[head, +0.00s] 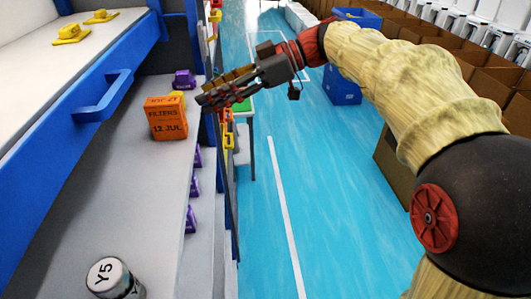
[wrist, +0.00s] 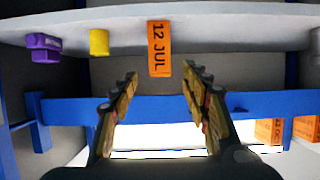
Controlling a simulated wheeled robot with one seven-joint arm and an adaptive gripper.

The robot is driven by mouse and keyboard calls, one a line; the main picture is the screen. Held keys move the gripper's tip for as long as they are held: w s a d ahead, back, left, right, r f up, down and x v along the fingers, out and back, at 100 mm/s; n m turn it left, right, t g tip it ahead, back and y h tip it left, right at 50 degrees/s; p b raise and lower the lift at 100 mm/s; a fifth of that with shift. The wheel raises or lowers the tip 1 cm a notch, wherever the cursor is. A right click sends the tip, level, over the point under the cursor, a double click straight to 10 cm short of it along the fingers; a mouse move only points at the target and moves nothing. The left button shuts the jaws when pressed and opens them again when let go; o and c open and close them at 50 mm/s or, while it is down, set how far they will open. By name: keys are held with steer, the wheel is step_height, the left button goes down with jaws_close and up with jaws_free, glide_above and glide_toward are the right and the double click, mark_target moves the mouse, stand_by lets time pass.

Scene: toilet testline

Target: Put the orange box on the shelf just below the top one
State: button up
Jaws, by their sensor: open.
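The orange box (head: 168,118), with dark lettering including "12 JUL", stands on a grey shelf (head: 120,170) at the left of the head view. It also shows in the wrist view (wrist: 158,50), upper middle, against the pale shelf band (wrist: 220,24). My gripper (head: 207,98) is to the right of the box and apart from it, beside the shelf's outer edge. In the wrist view the fingers of my gripper (wrist: 159,75) are spread and empty, with the box beyond the gap between their tips. A higher blue-edged shelf (head: 60,75) shows at upper left.
A purple item (head: 184,79) and a yellow item (wrist: 99,42) are near the box. A can marked "Y5" (head: 114,277) stands on the same shelf. A blue handle (head: 103,96) juts from the higher shelf's edge. The blue floor (head: 262,215) is open to the right.

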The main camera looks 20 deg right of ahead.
steer(key=s+d+f+m+t+h, duration=0.2)
steer(key=s+d+f+m+h, duration=0.4)
steer(key=s+f, duration=0.5)
steer(key=s+d+f+m+t+h, duration=0.1)
steer(key=s+d+f+m+h, duration=0.6)
steer(key=s, duration=0.7)
step_height(320, 180, down, 5)
steer(key=d+m, duration=0.2)
steer(key=m, duration=0.1)
steer(key=shift+d+r+t, duration=0.2)
steer(key=shift+d+t, duration=0.05)
steer(key=shift+t, duration=0.15)
steer(key=shift+w, duration=0.1)
